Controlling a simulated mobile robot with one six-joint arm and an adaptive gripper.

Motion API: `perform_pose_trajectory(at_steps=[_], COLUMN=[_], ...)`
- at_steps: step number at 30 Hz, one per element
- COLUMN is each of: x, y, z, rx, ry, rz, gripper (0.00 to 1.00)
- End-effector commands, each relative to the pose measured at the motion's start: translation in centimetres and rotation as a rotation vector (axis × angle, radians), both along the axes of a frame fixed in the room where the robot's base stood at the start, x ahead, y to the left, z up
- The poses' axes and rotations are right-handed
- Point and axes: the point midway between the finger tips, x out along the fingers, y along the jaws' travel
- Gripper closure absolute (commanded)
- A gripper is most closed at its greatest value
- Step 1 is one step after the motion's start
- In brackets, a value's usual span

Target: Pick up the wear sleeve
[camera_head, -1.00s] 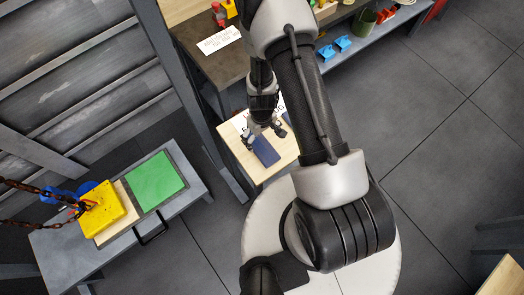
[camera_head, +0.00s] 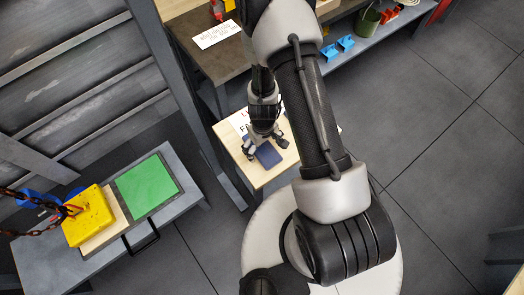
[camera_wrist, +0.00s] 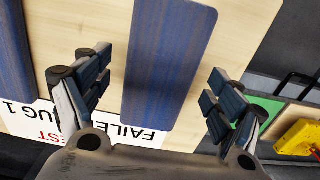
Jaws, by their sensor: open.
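My gripper (camera_head: 266,148) is open above a small light-wood table (camera_head: 233,147) beside my base. In the wrist view its two fingers stand wide apart, one on each side of a flat-looking dark blue strip (camera_wrist: 167,50). That strip also shows under the gripper in the head view (camera_head: 268,156). A second blue strip (camera_wrist: 52,40) lies to the left in the wrist view. Nothing shows held between the fingers. I cannot make out a separate wear sleeve, and cannot tell whether a blue strip is it.
A white label reading "FAILE…" (camera_wrist: 130,132) lies on the table. A grey bench (camera_head: 180,200) at left holds a green mat (camera_head: 147,184) and a yellow block (camera_head: 90,216) with chains above. The floor at right is open.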

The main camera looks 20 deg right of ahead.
Motion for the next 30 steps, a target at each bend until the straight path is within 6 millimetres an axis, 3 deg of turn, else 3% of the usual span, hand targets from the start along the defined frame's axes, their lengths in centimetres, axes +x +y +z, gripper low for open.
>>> perform_pose_trajectory(at_steps=[7,27,30], x=[0.04,0.02,0.03], y=[0.00,0.01,0.01], z=[0.05,0.02,0.02], rx=[0.000,0.000,0.000], ry=[-0.001,0.000,0.000], rz=[0.001,0.001,0.001], gripper=[0.16,0.60,0.63])
